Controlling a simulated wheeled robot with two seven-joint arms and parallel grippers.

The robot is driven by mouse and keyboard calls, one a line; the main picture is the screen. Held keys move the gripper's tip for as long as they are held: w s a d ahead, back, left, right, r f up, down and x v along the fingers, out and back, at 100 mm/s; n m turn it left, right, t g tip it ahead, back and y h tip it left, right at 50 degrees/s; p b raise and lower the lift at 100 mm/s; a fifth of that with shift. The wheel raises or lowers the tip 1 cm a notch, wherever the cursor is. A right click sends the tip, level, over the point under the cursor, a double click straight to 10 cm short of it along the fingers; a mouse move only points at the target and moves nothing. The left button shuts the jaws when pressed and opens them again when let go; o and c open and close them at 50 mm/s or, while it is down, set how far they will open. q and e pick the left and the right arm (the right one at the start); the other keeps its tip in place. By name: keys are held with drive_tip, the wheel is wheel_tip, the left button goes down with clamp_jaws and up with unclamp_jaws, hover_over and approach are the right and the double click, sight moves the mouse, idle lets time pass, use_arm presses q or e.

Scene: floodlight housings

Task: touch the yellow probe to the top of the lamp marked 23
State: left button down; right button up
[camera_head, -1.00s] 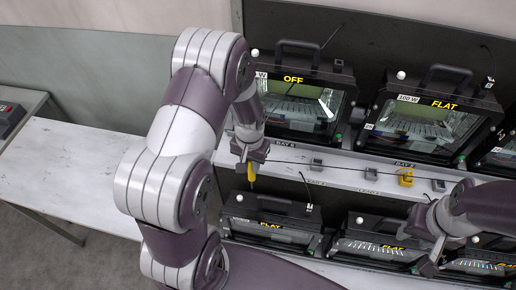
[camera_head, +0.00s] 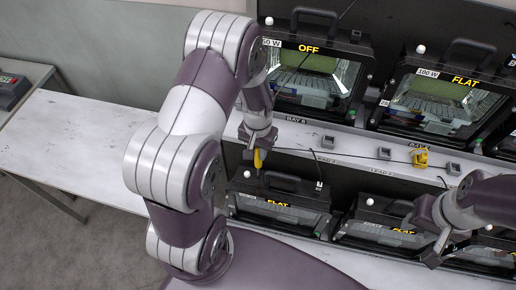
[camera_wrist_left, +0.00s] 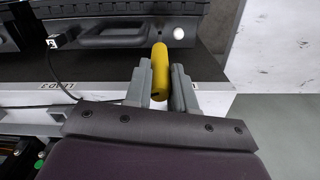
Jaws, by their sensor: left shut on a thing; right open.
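The yellow probe (camera_head: 258,158) is held in my left gripper (camera_head: 257,148), pointing down at the top of the leftmost front-row lamp (camera_head: 265,208). In the left wrist view the probe (camera_wrist_left: 160,72) sits between the shut fingers of the gripper (camera_wrist_left: 162,95). Its far end lies in front of the dark lamp top (camera_wrist_left: 112,36), near a white knob (camera_wrist_left: 179,33). I cannot tell whether it touches. This lamp shows FLAT on its face. My right gripper (camera_head: 432,258) is open and empty at the right.
More lamps stand in the front row, one in the middle (camera_head: 385,226). Behind, larger lamps read OFF (camera_head: 309,75) and FLAT (camera_head: 440,100). A yellow holder (camera_head: 420,158) and grey blocks sit on the shelf, with a thin cable. The white table (camera_head: 80,145) at left is clear.

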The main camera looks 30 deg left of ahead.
use_arm(q)
drive_tip(key=shift+w+f, duration=0.1)
drive_tip(key=shift+w, duration=0.1)
drive_tip(key=shift+s, duration=0.15)
drive_tip(key=shift+f, duration=0.3)
drive_tip(key=shift+f+b, duration=0.15)
drive_tip(key=shift+b, duration=0.25)
idle(0.5)
wheel_tip(320, 180, up, 7)
drive_tip(key=p, duration=0.6)
idle(0.4)
